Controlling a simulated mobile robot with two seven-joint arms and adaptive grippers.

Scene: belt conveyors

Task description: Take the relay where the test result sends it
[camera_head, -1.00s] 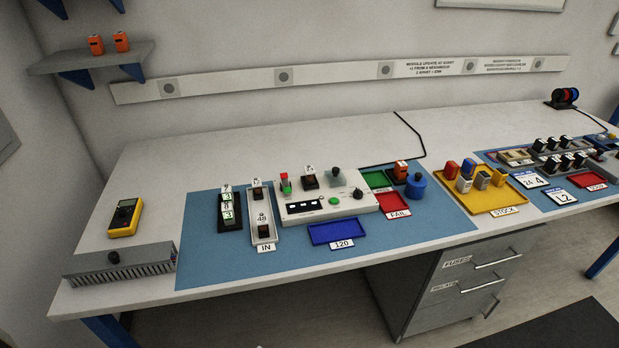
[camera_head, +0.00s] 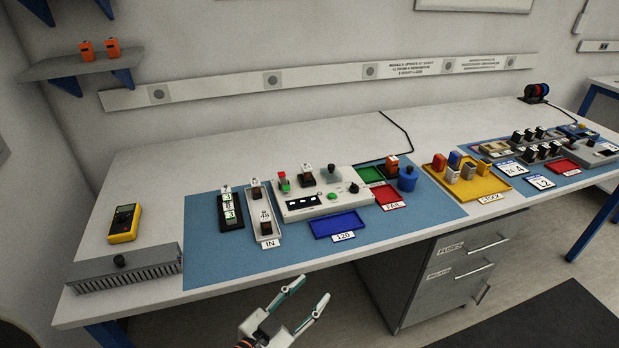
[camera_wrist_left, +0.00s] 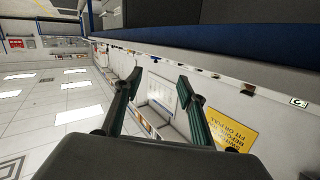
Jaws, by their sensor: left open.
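The test unit (camera_head: 325,203) is a pale box with a dark display, a green button and a dark knob. A dark relay with a white label (camera_head: 307,175) sits on its top left, beside a red and green lamp (camera_head: 283,182). The IN rail (camera_head: 264,229) holds two relays. A green tray (camera_head: 370,175), a red FAIL tray (camera_head: 387,194) and a blue 120 tray (camera_head: 339,224) lie around the unit. An orange relay (camera_head: 392,163) stands at the green tray's right end. My left gripper (camera_head: 314,291) is open and empty, in front of the bench edge.
A dark rack with numbered labels (camera_head: 231,211) stands left of the IN rail. A blue round pot (camera_head: 408,179) stands right of the trays. The yellow STOCK tray (camera_head: 488,189) holds several coloured blocks. A multimeter (camera_head: 124,223) and a finned grey box (camera_head: 125,269) are at left.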

